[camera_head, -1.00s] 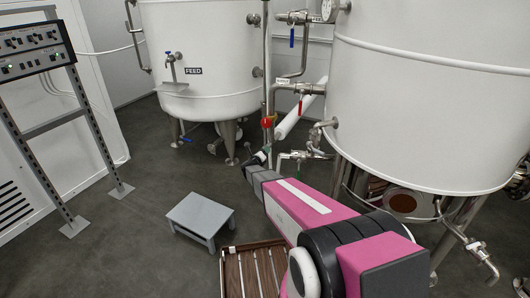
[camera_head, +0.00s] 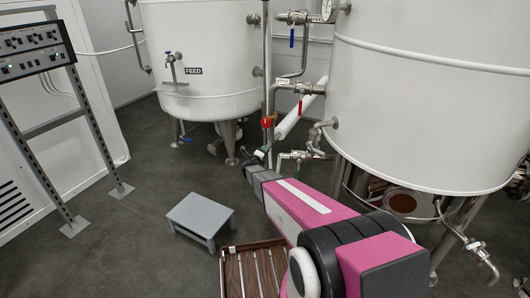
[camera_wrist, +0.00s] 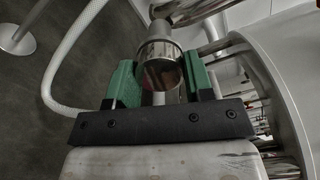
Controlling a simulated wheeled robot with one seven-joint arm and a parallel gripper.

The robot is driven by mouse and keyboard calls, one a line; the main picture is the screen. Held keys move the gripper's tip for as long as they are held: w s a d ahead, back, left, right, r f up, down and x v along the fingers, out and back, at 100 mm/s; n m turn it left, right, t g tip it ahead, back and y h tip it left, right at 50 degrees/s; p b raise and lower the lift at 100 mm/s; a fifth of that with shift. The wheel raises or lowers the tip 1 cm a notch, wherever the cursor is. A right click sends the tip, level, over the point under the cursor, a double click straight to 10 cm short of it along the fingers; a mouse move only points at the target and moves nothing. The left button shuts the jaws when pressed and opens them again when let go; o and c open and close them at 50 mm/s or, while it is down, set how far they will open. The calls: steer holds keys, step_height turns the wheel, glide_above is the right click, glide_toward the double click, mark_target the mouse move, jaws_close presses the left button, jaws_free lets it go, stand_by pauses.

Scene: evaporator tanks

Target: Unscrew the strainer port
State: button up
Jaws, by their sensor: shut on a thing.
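The strainer port is a shiny metal cylinder (camera_wrist: 160,52) in the upper middle of the wrist view, in line with a metal pipe. My gripper (camera_wrist: 160,82) has its two green fingers on either side of the port, shut on it. In the head view my gripper (camera_head: 258,157) is small, at the end of my pink arm, beside the low pipework between the two tanks. The port itself is too small and covered to make out there.
The white FEED tank (camera_head: 205,45) stands behind, and a larger white tank (camera_head: 430,100) is at right. A grey step stool (camera_head: 200,215) and a slatted wooden rack (camera_head: 255,270) stand on the floor. A white hose (camera_wrist: 62,70) curves at left in the wrist view.

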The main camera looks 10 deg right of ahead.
steer(key=shift+n, duration=2.6)
steer(key=n, duration=0.5)
steer(key=n, duration=0.5)
